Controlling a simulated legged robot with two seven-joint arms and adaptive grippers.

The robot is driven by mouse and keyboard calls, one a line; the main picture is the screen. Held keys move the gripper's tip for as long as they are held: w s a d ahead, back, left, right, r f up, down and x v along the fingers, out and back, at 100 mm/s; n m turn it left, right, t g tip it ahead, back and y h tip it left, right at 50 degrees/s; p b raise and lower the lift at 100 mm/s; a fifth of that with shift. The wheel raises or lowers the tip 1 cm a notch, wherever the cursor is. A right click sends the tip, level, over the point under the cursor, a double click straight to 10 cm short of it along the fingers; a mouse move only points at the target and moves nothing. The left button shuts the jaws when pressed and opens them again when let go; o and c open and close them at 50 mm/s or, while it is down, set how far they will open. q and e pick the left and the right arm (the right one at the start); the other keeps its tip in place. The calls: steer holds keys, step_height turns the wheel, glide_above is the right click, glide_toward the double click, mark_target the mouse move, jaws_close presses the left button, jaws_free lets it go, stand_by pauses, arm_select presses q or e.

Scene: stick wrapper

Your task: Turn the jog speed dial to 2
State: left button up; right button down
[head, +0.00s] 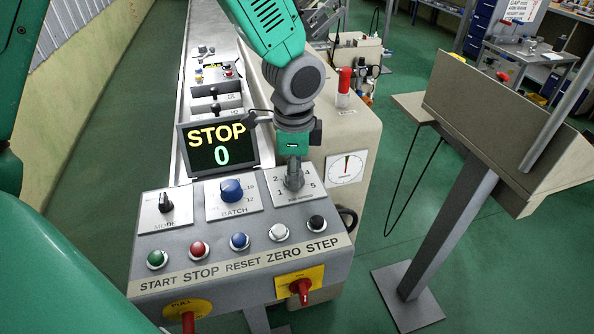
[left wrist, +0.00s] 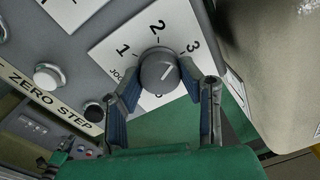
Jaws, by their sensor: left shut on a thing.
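The jog speed dial is a round dark grey knob (left wrist: 160,72) on a white plate (left wrist: 118,40) marked 1, 2 and 3. The plate also shows at the panel's right in the head view (head: 314,172), partly covered. My left gripper (head: 293,182) comes down onto the dial from above. In the left wrist view its two blue-padded fingers (left wrist: 165,92) are shut on the knob from both sides. A short pale line on the knob slants up to the right; I cannot tell exactly which number it meets. My right gripper is not in view.
The screen (head: 217,145) reads STOP and 0. The mode knob (head: 166,202) and blue batch knob (head: 231,190) stand left of the dial. Several push buttons, including a black one (head: 316,222), sit in front. A red-tipped post (head: 344,82) stands behind on the machine.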

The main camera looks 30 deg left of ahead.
arm_select(q)
steer(key=shift+s+f, duration=0.2)
steer(key=shift+s, duration=0.05)
steer(key=o, duration=1.1)
steer(key=shift+w, duration=0.15)
steer(key=shift+w+r, duration=0.1)
steer(key=shift+r, duration=0.5)
steer(key=r, duration=1)
steer(key=shift+s+d+r, duration=0.2)
steer(key=shift+r, duration=0.2)
